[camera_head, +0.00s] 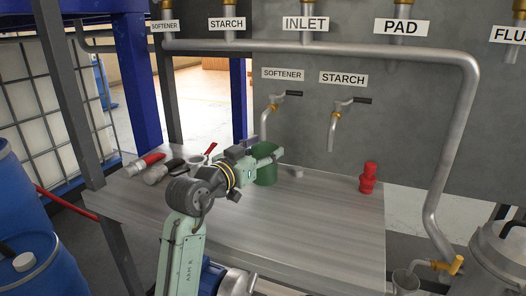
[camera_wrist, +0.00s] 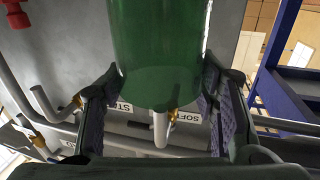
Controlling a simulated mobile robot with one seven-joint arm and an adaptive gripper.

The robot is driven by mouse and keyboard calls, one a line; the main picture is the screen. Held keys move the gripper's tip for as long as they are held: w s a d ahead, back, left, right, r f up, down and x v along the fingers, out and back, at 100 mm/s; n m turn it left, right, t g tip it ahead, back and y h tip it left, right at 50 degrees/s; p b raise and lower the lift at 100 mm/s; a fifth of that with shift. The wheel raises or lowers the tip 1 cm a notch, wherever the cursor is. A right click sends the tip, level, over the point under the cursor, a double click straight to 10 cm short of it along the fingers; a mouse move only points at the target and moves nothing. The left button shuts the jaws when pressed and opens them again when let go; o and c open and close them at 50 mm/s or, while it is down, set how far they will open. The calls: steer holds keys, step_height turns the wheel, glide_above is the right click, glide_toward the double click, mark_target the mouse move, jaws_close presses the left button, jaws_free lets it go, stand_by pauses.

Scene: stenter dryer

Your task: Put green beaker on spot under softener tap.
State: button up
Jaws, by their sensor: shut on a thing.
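The green beaker (camera_head: 266,168) is upright over the back of the metal table, between the fingers of my gripper (camera_head: 268,153). My gripper is shut on it. In the wrist view the beaker (camera_wrist: 158,55) fills the upper middle, with a gripper finger on each side. The softener tap (camera_head: 265,118) is on the grey wall under a SOFTENER label, and its spout end shows just above the beaker. The spot under this tap is not visible. I cannot tell whether the beaker's base touches the table.
The starch tap (camera_head: 334,126) is to the right. A small pale piece (camera_head: 297,172) lies right of the beaker. A red object (camera_head: 368,178) stands near the table's right edge. Several tools (camera_head: 146,164) lie at the left. The table (camera_head: 310,225) is clear in front.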

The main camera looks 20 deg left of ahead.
steer(key=shift+f, duration=0.75)
steer(key=shift+s+f, duration=0.1)
steer(key=shift+f, duration=0.1)
steer(key=o, duration=1.2)
steer(key=shift+r, duration=0.1)
